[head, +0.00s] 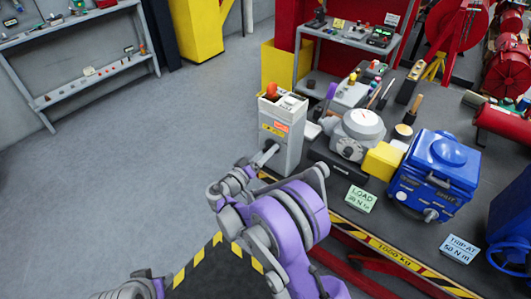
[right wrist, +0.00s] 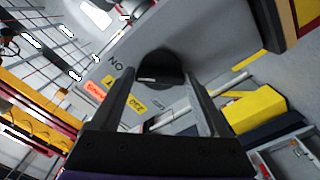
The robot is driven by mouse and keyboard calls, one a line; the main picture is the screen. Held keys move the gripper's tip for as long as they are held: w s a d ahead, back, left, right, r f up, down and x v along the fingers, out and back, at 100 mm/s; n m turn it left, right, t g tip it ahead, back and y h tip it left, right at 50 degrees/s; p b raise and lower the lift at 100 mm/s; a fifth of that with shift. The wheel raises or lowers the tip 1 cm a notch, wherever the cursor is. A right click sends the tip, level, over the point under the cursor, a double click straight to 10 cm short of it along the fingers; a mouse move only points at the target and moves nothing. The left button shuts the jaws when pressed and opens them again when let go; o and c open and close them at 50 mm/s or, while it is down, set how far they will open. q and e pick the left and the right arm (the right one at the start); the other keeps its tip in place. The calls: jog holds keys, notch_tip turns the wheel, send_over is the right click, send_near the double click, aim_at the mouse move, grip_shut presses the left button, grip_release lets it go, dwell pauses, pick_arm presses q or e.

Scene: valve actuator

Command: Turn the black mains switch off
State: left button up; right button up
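The black mains switch (right wrist: 160,68) is a round dark knob with a small pale mark, on the face of a grey box in the right wrist view. "ON" is lettered to its left. In the head view the grey box (head: 287,150) stands upright at the bench's left end. My right gripper (right wrist: 158,82) is open, one finger on each side of the knob; I cannot tell whether they touch it. In the head view my right gripper (head: 265,154) is at the box's front face and largely hides the switch. My left gripper is not in view.
The box carries orange and yellow labels and an orange-red part on top. The floor to the left (head: 150,130) is clear.

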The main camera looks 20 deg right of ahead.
jog(key=c, duration=0.9)
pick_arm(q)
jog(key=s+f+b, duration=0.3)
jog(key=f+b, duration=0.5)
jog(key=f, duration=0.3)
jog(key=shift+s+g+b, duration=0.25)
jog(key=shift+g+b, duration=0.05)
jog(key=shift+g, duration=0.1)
pick_arm(e)
jog(key=shift+o, duration=0.2)
jog(key=n, duration=1.7)
jog(key=shift+r+n, duration=0.1)
jog(key=shift+n, duration=0.2)
jog(key=o, duration=1.3)
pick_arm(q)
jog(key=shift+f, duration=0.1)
pick_arm(e)
jog(key=shift+a, duration=0.1)
